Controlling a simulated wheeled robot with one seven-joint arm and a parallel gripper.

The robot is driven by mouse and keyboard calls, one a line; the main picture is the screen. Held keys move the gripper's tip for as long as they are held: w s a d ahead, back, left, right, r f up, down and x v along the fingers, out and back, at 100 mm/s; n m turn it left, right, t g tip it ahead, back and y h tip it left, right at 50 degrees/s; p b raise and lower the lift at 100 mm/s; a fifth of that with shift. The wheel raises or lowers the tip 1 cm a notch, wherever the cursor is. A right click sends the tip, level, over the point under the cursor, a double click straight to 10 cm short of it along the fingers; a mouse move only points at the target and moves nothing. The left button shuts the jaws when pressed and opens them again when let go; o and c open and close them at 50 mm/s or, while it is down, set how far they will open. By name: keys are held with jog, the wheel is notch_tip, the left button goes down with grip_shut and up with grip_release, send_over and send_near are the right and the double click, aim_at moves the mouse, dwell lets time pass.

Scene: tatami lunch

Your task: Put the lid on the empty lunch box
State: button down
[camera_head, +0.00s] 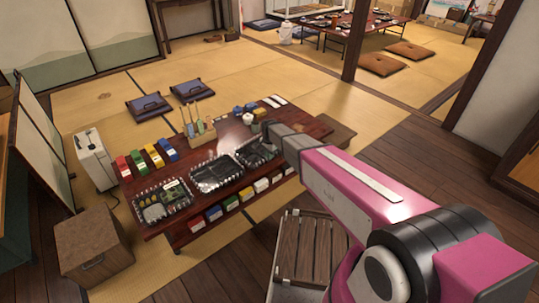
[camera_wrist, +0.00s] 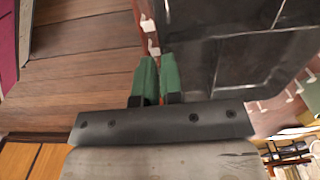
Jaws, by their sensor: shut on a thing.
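Three shiny trays stand in a row on the low red-brown table. The front left lunch box (camera_head: 162,203) holds food. The middle box (camera_head: 217,172) looks black, with a shiny scalloped rim. The back right black box (camera_head: 257,150) is partly hidden by my gripper (camera_head: 268,128). In the wrist view the green fingers of my gripper (camera_wrist: 159,80) are close together at a scalloped edge, apparently shut on the rim of the clear lid (camera_wrist: 154,48). The lid is hard to make out. A black compartmented box (camera_wrist: 245,40) fills the upper right there. Whether lid and box touch, I cannot tell.
Coloured packs (camera_head: 145,157) lie at the table's left. A wooden holder with brushes (camera_head: 198,130) and a small white pot (camera_head: 248,118) stand behind the boxes. More packs (camera_head: 230,203) line the front below. A wooden slatted stand (camera_head: 310,250) is in front of the table.

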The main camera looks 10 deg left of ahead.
dwell(0.3)
jog(key=c, duration=0.6)
grip_release()
jog(key=shift+c, duration=0.2)
jog(key=shift+r, duration=0.1)
jog(key=shift+r, duration=3.9)
